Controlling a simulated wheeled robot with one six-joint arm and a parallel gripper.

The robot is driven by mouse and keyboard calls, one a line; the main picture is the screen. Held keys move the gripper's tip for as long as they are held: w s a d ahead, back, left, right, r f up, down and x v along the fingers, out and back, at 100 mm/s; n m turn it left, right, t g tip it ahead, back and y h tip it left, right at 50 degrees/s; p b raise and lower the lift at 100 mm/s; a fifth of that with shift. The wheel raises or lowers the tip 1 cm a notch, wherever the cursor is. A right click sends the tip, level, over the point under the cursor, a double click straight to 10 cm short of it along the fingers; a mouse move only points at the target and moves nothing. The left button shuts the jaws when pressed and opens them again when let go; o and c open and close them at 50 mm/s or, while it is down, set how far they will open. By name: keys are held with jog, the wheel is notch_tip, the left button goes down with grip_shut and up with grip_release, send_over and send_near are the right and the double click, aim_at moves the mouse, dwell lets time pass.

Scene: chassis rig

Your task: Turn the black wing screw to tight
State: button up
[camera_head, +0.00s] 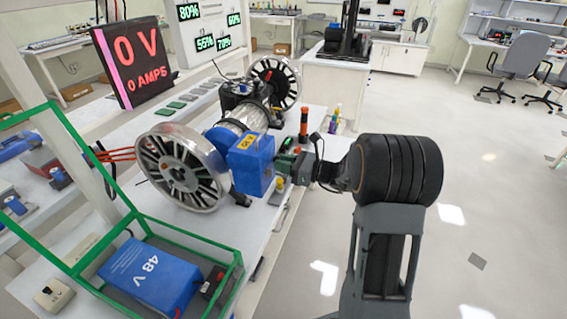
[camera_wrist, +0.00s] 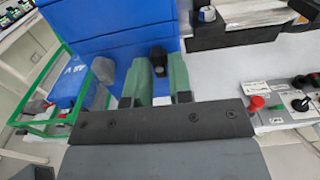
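The black wing screw (camera_wrist: 158,56) shows in the wrist view as a small dark knob against the blue block (camera_wrist: 110,25). My gripper (camera_wrist: 161,68) has its two green fingers on either side of the screw, with a narrow gap between them. I cannot tell whether the fingers touch the screw. In the head view my gripper (camera_head: 284,163) is at the right side of the blue block (camera_head: 250,163), and the screw is hidden there.
A spoked metal wheel (camera_head: 182,168) stands left of the block. A green-framed box holds a blue 48 V battery (camera_head: 150,277). A display (camera_head: 135,60) reads 0 V. An orange-and-black bottle (camera_head: 304,122) stands behind my gripper.

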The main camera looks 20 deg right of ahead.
jog(key=shift+o, duration=1.4)
jog(key=b+v, duration=0.1)
jog(key=v, duration=1.3)
